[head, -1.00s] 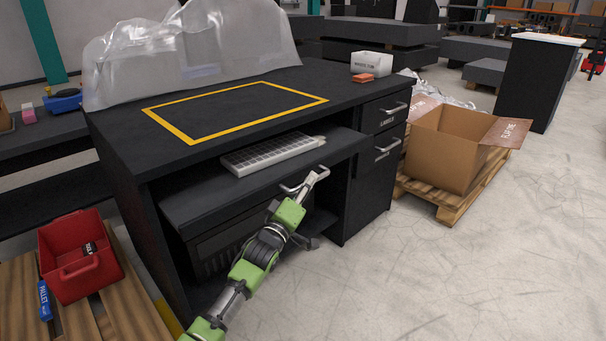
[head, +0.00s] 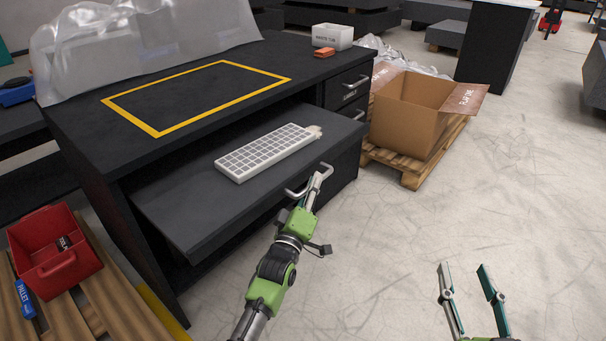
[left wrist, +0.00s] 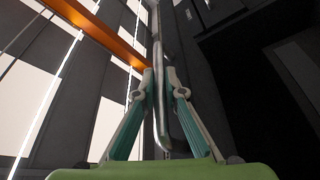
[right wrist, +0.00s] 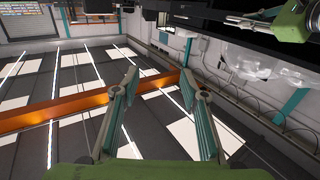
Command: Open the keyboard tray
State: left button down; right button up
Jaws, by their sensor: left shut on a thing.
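The dark keyboard tray (head: 190,207) is slid out from under the desk top in the head view. A white keyboard (head: 268,151) lies on it. My left gripper (head: 316,184) is shut on the tray's metal handle (head: 297,193) at the tray's front edge. In the left wrist view my left fingers (left wrist: 159,88) close on both sides of the handle bar (left wrist: 160,110). My right gripper (head: 464,268) is open and empty over the floor at the lower right. Its spread fingers also show in the right wrist view (right wrist: 160,90).
A red bin (head: 55,262) stands on a pallet at the left. A cardboard box (head: 405,120) sits on a pallet right of the desk. A white tub (head: 332,36) and an orange block (head: 324,52) are on the desk top (head: 240,110).

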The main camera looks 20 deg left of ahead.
pick_arm(q)
jog(key=shift+s+d+f+p, duration=0.1)
jog(key=shift+s+d+p, duration=0.15)
jog(key=shift+d, duration=0.5)
jog(key=shift+s+d+f+p, duration=0.1)
jog(key=shift+s+d, duration=0.15)
jog(key=shift+d, duration=0.45)
pick_arm(e)
jog(key=shift+s+d+f+g+h, duration=0.2)
jog(key=shift+f+g, duration=0.3)
jog(key=shift+f, duration=0.4)
jog(key=shift+s+d+f+g+h, duration=0.15)
jog(key=shift+f+g, duration=0.35)
jog(key=shift+f, duration=0.4)
jog(key=shift+s+d+f+g+h, duration=0.1)
jog(key=shift+s+d+f+g, duration=0.1)
jog(key=shift+f+g, duration=0.5)
jog(key=shift+f, duration=0.2)
pick_arm(q)
jog(key=c, duration=2.1)
grip_release()
jog(key=shift+r, duration=0.1)
jog(key=v, duration=1.2)
